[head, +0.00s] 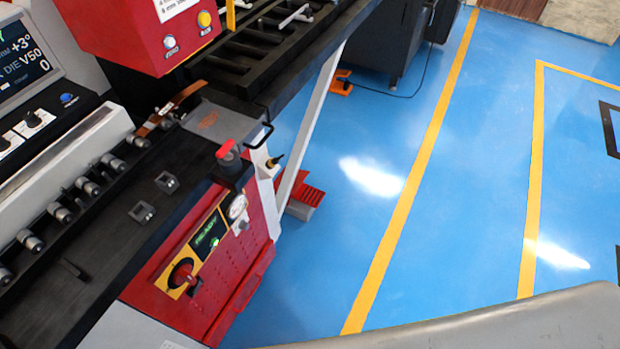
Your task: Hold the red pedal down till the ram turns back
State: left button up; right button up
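A red pedal (308,196) with a ridged top sits on a grey base on the blue floor. It is just right of the machine's red cabinet (205,262), beside a slanted grey leg that partly covers it. From here I cannot tell whether it is pressed. The bender's red head (145,35) is at the upper left, above the dark bed (110,235). A copper-coloured strip (172,108) lies on the bed below it. I cannot make out the ram or its motion. Neither of my grippers is in view.
A red-topped knob (228,153) rises from the bed corner. An orange pedal (341,84) lies farther back near a dark machine (395,40). Blue floor (470,180) with yellow lines is clear on the right.

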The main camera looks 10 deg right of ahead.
aim_at(309, 195)
jog(key=z, duration=0.2)
jog(key=i+l, duration=0.4)
jog(key=i+l+u, duration=0.15)
jog(key=i+l, duration=0.6)
jog(key=l, duration=0.2)
jog(key=i+l+u, duration=0.1)
jog(key=i+l, duration=0.25)
jog(key=l, duration=0.15)
jog(key=i+l+u, duration=0.1)
jog(key=i+l, duration=0.25)
jog(key=l, duration=0.15)
